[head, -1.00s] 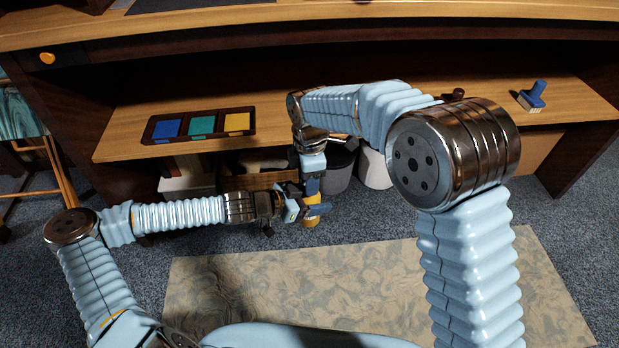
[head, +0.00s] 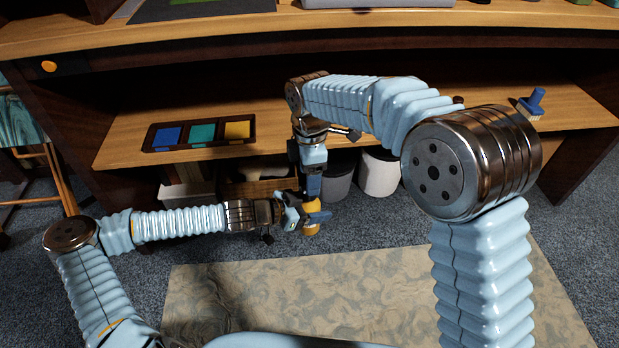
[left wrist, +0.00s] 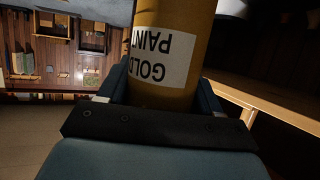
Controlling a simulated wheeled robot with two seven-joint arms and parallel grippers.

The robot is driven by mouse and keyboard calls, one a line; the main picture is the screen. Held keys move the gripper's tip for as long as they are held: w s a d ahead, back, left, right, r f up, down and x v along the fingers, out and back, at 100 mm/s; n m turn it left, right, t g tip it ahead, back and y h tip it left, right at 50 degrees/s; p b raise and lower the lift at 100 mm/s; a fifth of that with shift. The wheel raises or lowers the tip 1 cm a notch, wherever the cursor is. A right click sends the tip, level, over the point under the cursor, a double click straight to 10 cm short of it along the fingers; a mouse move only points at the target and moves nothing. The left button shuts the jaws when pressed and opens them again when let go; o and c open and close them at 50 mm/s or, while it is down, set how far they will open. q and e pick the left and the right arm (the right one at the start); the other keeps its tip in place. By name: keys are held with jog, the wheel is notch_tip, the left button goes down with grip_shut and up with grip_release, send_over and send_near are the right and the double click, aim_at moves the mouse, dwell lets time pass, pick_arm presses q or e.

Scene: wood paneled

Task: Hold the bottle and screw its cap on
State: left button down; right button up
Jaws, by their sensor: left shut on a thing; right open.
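The gold bottle (head: 311,230) is held low in front of the desk by my left gripper (head: 301,214), which is shut around it. In the left wrist view the bottle (left wrist: 172,45) stands between the fingers, with a white label reading "GOLD PAINT" upside down. My right gripper (head: 313,186) points down directly above the bottle and is open. A little orange-yellow shows just below its fingers, but I cannot tell whether that is the cap or the bottle's top. The cap is not clearly visible in either view.
A dark tray (head: 199,145) with blue, teal and yellow squares lies on the lower desk shelf (head: 130,120). A blue-handled brush (head: 533,103) is at the shelf's right. Bins (head: 379,175) stand beneath. A patterned mat (head: 360,290) covers the floor in front.

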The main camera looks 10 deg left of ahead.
aim_at(315, 206)
jog(key=shift+c, duration=0.3)
jog(key=shift+r+n, duration=1.7)
jog(key=shift+f, duration=4)
